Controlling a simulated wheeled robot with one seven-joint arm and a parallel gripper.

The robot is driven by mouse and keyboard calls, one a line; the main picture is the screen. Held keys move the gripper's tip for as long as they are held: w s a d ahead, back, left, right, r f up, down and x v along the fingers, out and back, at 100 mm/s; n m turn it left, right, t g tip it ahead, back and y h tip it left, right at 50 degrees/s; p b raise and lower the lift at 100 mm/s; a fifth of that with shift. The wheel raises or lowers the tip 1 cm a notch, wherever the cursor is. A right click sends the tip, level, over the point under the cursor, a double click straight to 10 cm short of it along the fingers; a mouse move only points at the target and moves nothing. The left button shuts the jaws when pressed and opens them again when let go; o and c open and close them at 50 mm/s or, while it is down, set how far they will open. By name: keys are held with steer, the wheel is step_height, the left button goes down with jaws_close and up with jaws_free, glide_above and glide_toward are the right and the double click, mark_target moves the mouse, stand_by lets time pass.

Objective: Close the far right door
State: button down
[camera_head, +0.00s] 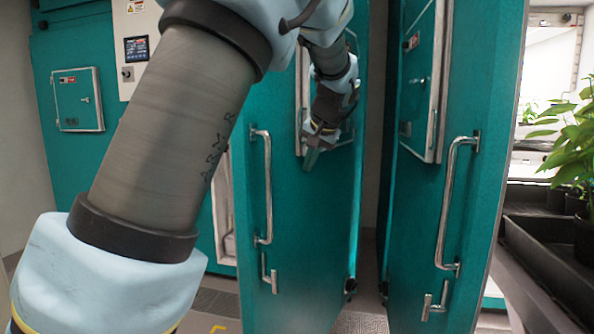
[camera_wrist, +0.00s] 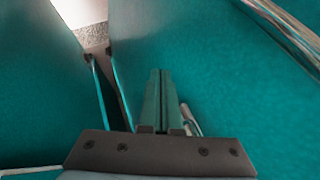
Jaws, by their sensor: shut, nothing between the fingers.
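The far right door (camera_head: 468,95) is a tall teal panel standing open on the right of the head view, with a long silver handle (camera_head: 452,200) and a smaller latch below. A second teal door (camera_head: 308,215) stands open in the middle, with its own silver handle (camera_head: 267,190). A gap separates the two doors. My gripper (camera_head: 311,160) is in front of the middle door's upper part, pointing down, apart from the far right door's handle. In the wrist view its fingers (camera_wrist: 158,98) are together and empty, between teal panels. Whether they touch a panel cannot be told.
Right of the far right door is a lit chamber with potted plants (camera_head: 575,135) and a dark tray (camera_head: 545,245). At left is a teal cabinet with a small hatch (camera_head: 78,98) and a control panel (camera_head: 136,48). My arm covers much of the left side.

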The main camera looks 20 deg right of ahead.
steer(key=p, duration=0.2)
glide_toward(285, 192)
step_height(285, 192, down, 3)
steer(key=d, duration=0.2)
steer(key=shift+w+a+f+p, duration=0.25)
steer(key=shift+w+a+p, duration=0.3)
steer(key=shift+w, duration=0.15)
steer(key=shift+w+a+f+p, duration=0.25)
steer(key=shift+w+a+p, duration=0.25)
steer(key=shift+w+a, duration=0.15)
steer(key=shift+w, duration=0.1)
